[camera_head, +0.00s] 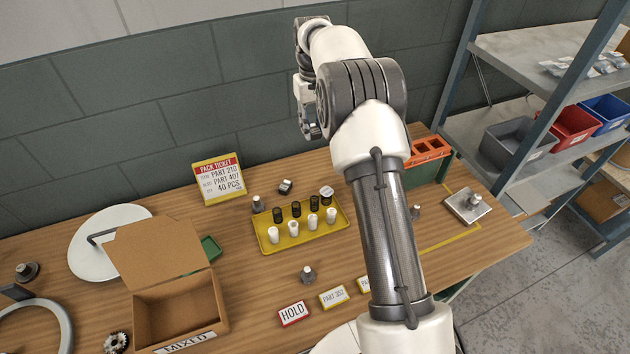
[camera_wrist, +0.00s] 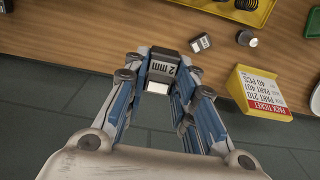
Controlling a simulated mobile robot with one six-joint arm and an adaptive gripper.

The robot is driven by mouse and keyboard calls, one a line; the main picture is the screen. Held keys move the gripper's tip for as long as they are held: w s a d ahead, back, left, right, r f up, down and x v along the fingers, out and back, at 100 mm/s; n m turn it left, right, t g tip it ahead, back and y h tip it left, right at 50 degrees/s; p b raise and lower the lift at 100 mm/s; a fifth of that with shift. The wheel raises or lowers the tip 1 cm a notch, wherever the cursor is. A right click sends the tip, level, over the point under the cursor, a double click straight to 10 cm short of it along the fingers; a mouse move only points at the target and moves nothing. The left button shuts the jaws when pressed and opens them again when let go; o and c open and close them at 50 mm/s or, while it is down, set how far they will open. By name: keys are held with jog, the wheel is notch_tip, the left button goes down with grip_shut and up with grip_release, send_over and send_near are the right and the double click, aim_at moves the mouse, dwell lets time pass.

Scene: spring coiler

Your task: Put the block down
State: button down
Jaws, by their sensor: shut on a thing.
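My gripper (camera_wrist: 160,60) is shut on a dark block (camera_wrist: 162,70) marked "2 mm", with a pale end, seen in the wrist view. In that view the block is over the wall-side edge of the wooden table; I cannot tell its exact height. In the head view my gripper (camera_head: 310,127) hangs in front of the grey wall, above the back of the table (camera_head: 250,335), and the held block is not clear there. A similar small dark block (camera_wrist: 200,42) lies on the table, apart from my gripper; it also shows in the head view (camera_head: 285,187).
A yellow tray (camera_head: 262,243) holds several black and white cylinders. A pack ticket sign (camera_head: 219,179) stands at the back, left of the loose block. An open cardboard box (camera_head: 178,308) is at front left. Bare wood lies around the loose block.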

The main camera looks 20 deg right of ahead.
aim_at(314, 180)
jog(key=shift+w+d, duration=0.15)
jog(key=shift+d, duration=0.05)
notch_tip(314, 180, down, 20)
jog(key=b, duration=0.5)
jog(key=shift+r+b, duration=0.2)
jog(key=shift+b, duration=0.1)
jog(key=shift+f, duration=0.1)
jog(key=c, duration=1.3)
grip_release()
jog(key=shift+f, duration=0.1)
